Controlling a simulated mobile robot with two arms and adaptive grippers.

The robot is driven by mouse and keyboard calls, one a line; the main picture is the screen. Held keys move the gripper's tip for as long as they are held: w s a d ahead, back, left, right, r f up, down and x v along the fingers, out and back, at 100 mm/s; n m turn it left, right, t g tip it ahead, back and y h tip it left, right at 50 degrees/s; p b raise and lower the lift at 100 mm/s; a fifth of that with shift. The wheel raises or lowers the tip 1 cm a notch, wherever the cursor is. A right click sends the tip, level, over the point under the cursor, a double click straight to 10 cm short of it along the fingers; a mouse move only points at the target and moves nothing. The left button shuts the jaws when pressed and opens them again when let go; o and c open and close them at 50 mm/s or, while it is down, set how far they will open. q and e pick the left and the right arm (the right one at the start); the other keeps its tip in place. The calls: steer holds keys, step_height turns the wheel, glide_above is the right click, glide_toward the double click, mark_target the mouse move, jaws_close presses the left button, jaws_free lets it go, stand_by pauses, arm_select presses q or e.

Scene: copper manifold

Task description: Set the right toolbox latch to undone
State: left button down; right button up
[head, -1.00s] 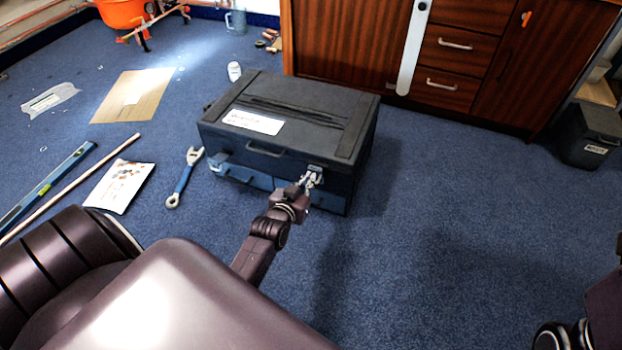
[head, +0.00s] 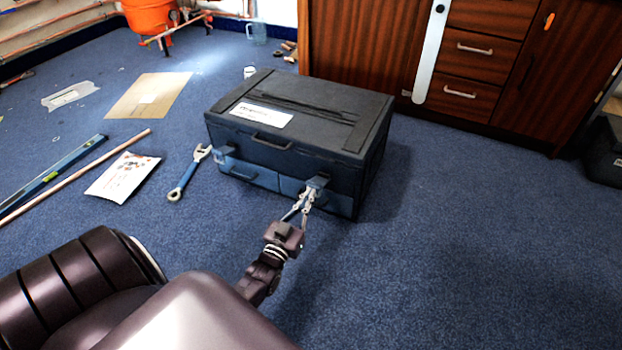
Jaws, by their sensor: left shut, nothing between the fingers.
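The dark toolbox (head: 368,125) with blue lower drawers stands on the blue carpet in the middle of the head view. Its right latch (head: 318,181) is on the front face near the right corner. It seems to stick out a little, but it is too small to tell how it is set. The left latch (head: 226,151) is near the front left corner. My left gripper (head: 306,191) is shut and empty, its fingertips just below and in front of the right latch. I cannot tell whether they touch it. My right gripper is out of view.
A blue wrench (head: 186,176) lies left of the toolbox. A paper packet (head: 122,178), a copper pipe (head: 75,175) and a blue level (head: 55,174) lie further left. A wooden cabinet (head: 370,50) stands behind.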

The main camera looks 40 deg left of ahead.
arm_select(q)
steer(key=shift+s+f, duration=0.1)
steer(key=shift+f, duration=1.05)
step_height(320, 180, up, 12)
steer(key=shift+f, duration=0.2)
stand_by(0.7)
